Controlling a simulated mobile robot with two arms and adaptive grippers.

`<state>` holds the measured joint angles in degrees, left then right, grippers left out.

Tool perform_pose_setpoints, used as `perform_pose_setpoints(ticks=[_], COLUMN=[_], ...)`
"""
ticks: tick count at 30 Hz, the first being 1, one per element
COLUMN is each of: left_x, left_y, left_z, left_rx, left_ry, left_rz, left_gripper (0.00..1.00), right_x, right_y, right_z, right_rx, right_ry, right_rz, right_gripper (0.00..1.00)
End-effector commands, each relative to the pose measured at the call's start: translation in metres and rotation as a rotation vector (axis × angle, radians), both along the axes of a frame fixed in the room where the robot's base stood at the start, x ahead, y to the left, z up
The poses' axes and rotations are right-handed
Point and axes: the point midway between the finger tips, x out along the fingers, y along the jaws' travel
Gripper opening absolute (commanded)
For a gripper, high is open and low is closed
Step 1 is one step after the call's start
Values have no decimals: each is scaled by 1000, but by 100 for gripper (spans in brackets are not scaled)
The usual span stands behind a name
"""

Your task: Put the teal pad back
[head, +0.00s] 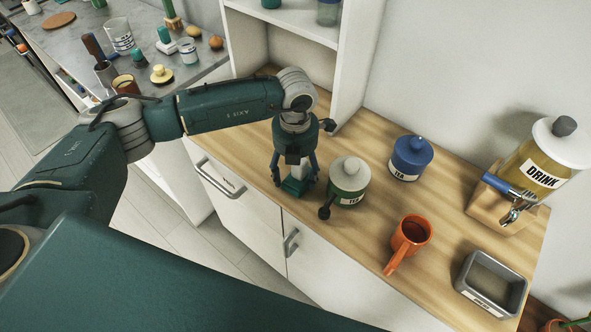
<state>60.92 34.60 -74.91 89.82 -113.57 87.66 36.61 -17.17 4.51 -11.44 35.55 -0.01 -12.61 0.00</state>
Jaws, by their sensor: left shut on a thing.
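My left gripper (295,178) points down over the left part of the wooden counter, near its front edge. It is shut on the teal pad (294,188), which shows low between the fingers with a pale part above it. The fingers hide much of the pad, and I cannot tell whether it touches the counter. A green and white lidded jar (349,183) stands just right of the gripper. My right gripper is not in view.
On the wooden counter (452,203) stand a blue lidded jar (411,158), an orange mug (410,237), a drink dispenser (541,168) and a grey metal tin (490,284). A white shelf unit (355,70) rises behind the gripper. A grey counter (75,45) at the left holds several small items.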

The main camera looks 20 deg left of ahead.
Motion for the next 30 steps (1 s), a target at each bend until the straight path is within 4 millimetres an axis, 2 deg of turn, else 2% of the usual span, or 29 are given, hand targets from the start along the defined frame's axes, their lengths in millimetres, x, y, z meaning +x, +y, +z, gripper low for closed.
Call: perform_pose_setpoints(ticks=[8,9,11,24,30], left_x=[0,0,0,1,3], left_y=[0,0,0,0,-4], left_z=[-5,-4,-3,0,33], left_rx=[0,0,0,-1,-1], left_ry=[-1,-1,-1,-2,-8], left_rz=[0,0,0,0,-3], left_gripper=[44,71,83,84,84], right_x=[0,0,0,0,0], right_y=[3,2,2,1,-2], right_z=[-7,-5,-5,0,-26], right_rx=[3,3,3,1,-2], right_ry=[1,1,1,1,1], right_rz=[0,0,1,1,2], right_gripper=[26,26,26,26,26])
